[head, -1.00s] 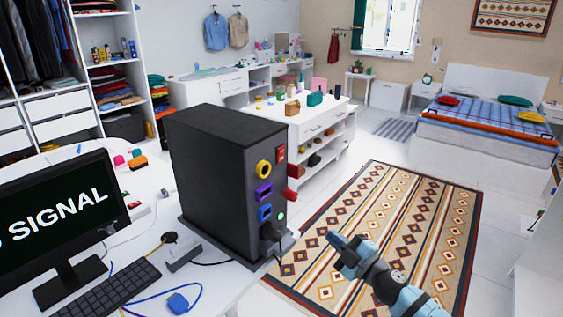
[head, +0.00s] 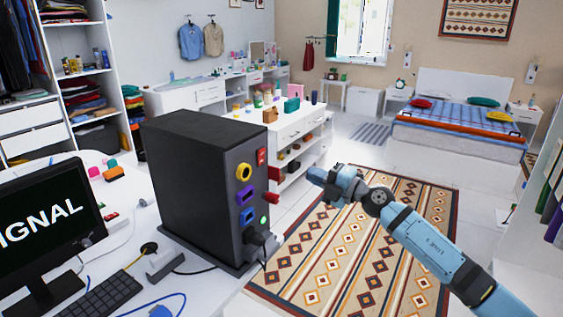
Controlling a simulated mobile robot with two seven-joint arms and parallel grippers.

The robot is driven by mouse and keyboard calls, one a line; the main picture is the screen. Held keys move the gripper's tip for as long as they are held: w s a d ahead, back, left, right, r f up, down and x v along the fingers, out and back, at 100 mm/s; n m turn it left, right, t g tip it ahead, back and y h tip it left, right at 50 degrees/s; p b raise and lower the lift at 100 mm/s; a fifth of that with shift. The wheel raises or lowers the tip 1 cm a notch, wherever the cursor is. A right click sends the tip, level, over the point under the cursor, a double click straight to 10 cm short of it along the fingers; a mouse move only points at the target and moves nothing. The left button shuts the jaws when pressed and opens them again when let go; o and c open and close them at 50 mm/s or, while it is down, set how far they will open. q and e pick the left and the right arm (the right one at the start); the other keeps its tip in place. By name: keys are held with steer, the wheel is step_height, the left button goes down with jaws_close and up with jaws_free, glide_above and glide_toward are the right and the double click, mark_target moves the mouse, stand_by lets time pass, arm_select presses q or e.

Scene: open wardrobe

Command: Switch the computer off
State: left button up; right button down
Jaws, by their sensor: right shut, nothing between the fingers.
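The black computer tower (head: 190,180) stands on the white desk. Its front panel faces right and carries a red switch (head: 261,156) at the top, above yellow, purple and blue sockets. A small green light (head: 263,220) glows below them, above a black plug (head: 256,238). The monitor (head: 45,225) at left shows "SIGNAL", its text cut off by the picture edge. My right gripper (head: 314,176) is shut and empty, right of the front panel and apart from it, with its fingers pointing left, slightly below switch height in the picture. My left gripper is out of view.
Red pieces (head: 273,174) stick out from the panel's right edge, between the switch and my gripper. The patterned rug (head: 340,265) and floor right of the tower are open.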

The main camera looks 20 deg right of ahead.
mark_target(263, 153)
steer(key=p+x, duration=0.1)
steer(key=x, duration=1.2)
steer(key=shift+w+a+r, duration=0.1)
steer(key=shift+w+a, duration=0.15)
steer(key=shift+w, duration=0.1)
steer(key=shift+d, duration=0.1)
